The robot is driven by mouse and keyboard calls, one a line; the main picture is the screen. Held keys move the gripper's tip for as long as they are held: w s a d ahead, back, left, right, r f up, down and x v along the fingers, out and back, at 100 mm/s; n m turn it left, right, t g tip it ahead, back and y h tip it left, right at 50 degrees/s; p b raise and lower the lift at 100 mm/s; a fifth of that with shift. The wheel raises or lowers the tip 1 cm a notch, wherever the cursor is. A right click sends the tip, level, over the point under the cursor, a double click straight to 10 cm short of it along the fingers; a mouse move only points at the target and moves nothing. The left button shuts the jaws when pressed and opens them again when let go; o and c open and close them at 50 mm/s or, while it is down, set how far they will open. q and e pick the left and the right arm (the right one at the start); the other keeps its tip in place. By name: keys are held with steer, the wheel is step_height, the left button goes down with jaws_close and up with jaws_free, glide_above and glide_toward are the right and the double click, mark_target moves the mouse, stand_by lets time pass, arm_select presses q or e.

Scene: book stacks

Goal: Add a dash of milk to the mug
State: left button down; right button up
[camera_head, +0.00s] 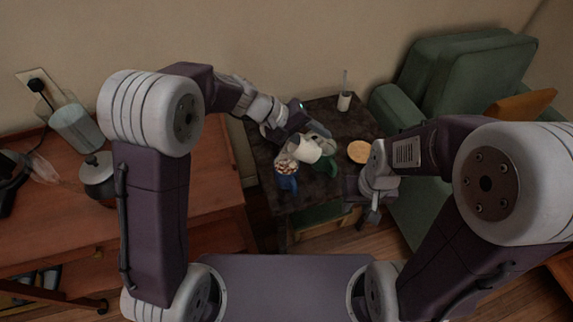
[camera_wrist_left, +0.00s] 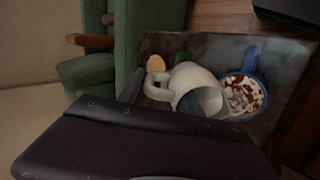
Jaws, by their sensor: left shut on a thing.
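A white jug (camera_head: 304,150) is held by my left gripper (camera_head: 314,134) over the dark side table. The jug is tilted with its mouth towards a blue mug (camera_head: 287,181). In the left wrist view the jug (camera_wrist_left: 195,80) shows its handle on the left, at the gripper, and its open mouth beside the blue mug (camera_wrist_left: 251,62). The mug stands upright, filled with a white and brown topping. I cannot make out a milk stream. My right gripper (camera_head: 373,214) hangs at the table's right edge, away from both; its jaws are unclear.
A green mug (camera_head: 328,168) stands close to the right of the jug. A round tan disc (camera_head: 359,152) and a white cup with a thin stick (camera_head: 344,102) are on the side table (camera_head: 265,155). A green armchair (camera_head: 450,85) stands right; a wooden cabinet (camera_head: 215,180) stands left.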

arm_select(q)
steer(key=shift+a+f+h+b, duration=0.1)
steer(key=shift+a+h+b, duration=0.25)
steer(key=shift+h+b, duration=1.25)
stand_by(0.9)
